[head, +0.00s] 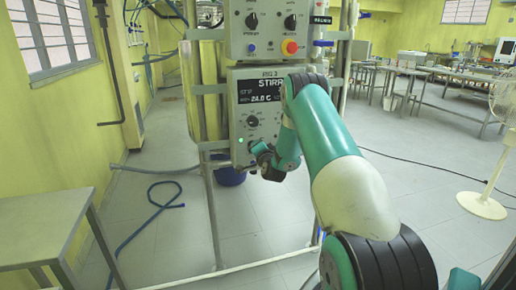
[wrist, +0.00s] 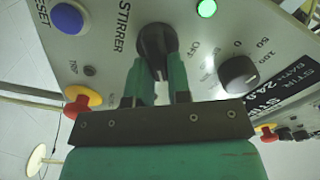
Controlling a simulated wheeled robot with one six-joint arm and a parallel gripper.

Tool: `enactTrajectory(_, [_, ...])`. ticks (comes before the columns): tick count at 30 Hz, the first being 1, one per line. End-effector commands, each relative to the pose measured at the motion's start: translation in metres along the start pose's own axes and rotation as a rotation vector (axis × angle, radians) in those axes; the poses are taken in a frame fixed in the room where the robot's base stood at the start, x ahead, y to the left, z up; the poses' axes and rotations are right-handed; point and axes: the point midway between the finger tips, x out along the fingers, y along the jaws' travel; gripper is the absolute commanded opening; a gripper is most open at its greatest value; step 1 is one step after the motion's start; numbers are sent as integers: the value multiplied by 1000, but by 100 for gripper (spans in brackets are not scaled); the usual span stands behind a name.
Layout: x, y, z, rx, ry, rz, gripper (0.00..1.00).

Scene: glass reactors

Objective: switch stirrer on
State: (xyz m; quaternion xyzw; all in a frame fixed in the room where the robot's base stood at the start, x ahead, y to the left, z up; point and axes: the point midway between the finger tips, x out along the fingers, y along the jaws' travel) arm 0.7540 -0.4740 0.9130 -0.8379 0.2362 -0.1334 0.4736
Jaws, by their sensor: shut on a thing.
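The stirrer control panel (head: 236,118) is a grey box with a dark display, partly hidden by my arm. In the wrist view the black stirrer switch knob (wrist: 156,42) sits beside the words STIRRER and OFF. My gripper (wrist: 157,78) is shut on this knob, one finger on each side. A pale mark shows on the knob between the fingers. A green lamp (wrist: 206,8) beside it is lit; it also shows in the head view (head: 241,140). In the head view my gripper (head: 260,150) is at the panel's lower part, and the knob is hard to make out.
A second black knob (wrist: 239,73) with a number scale, a blue RESET button (wrist: 68,18) and a red button on yellow (wrist: 80,100) are near my gripper. Another panel (head: 270,32) is above. A table (head: 45,225) stands left; a blue hose (head: 145,220) lies on the floor.

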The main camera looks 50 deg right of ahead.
Motion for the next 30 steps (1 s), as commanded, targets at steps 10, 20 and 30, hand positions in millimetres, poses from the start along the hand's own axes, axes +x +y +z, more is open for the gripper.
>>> enactTrajectory(10, [0,2,-2,34,4,2,0])
enactTrajectory(20, [0,2,-2,34,4,2,36])
enactTrajectory(30, [-1,1,0,34,0,1,44])
